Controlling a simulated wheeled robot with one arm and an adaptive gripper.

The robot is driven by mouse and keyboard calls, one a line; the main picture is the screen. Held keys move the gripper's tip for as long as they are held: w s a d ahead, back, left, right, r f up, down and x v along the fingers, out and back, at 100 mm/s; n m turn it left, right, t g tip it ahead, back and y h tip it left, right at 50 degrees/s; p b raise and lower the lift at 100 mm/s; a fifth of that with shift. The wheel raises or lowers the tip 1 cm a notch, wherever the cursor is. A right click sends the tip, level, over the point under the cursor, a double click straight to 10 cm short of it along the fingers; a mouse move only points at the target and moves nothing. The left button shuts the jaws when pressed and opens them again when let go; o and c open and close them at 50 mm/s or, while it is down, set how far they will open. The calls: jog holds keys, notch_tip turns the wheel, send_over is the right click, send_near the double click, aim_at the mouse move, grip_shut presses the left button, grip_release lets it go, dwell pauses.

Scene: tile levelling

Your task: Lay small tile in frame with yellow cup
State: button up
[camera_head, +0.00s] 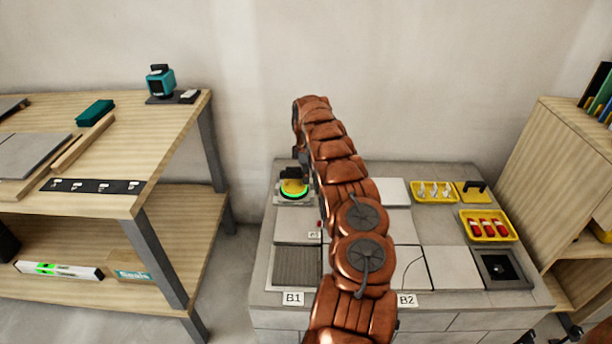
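A yellow cup (293,187) with a bright green ring at its base stands at the back left of the tiled block. It rests on or just above a small grey tile (284,202); I cannot tell if they touch. My gripper (293,173) shows only as dark parts at the top of the cup, partly behind my arm. Its fingers are too small and hidden to tell if they are shut on the cup. A ribbed grey bed (297,266) lies by the B1 label (293,298). A dark square frame (503,268) with a black middle is at the front right.
Yellow trays hold pale clips (434,190) and red pieces (487,225) at the right. A yellow float (473,191) lies beside them. Light tiles (447,267) cover the middle; my arm hides part. A wooden bench (170,135) stands left, a wooden cabinet (545,150) right.

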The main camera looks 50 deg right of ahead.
jog(key=o, duration=0.3)
jog(key=shift+o, duration=0.2)
notch_tip(320, 180, up, 12)
jog(key=shift+f, duration=0.1)
dwell(0.5)
